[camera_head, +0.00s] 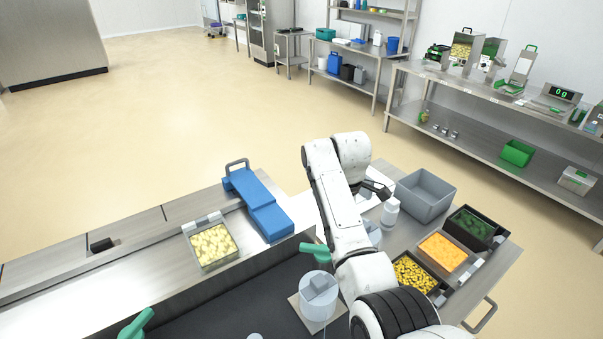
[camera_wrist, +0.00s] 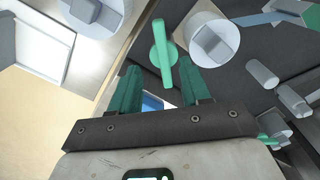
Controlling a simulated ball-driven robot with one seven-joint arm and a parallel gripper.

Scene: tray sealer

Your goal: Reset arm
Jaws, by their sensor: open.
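My gripper (camera_wrist: 160,82) shows in the wrist view with its two green fingers spread apart and nothing held between them. A green bar handle (camera_wrist: 164,48) lies beyond the fingertips; I cannot tell how far off it is. In the head view my white arm (camera_head: 340,190) is bent over the work table, right of the blue sealer part (camera_head: 260,207). The gripper's fingers cannot be made out clearly there.
A tray of pale pieces (camera_head: 212,245) sits on the steel surface. A grey bin (camera_head: 425,192), an orange-filled container (camera_head: 442,252) and a yellow-filled container (camera_head: 415,275) stand right of the arm. A white cylinder (camera_head: 318,302) stands close by. Open floor lies behind.

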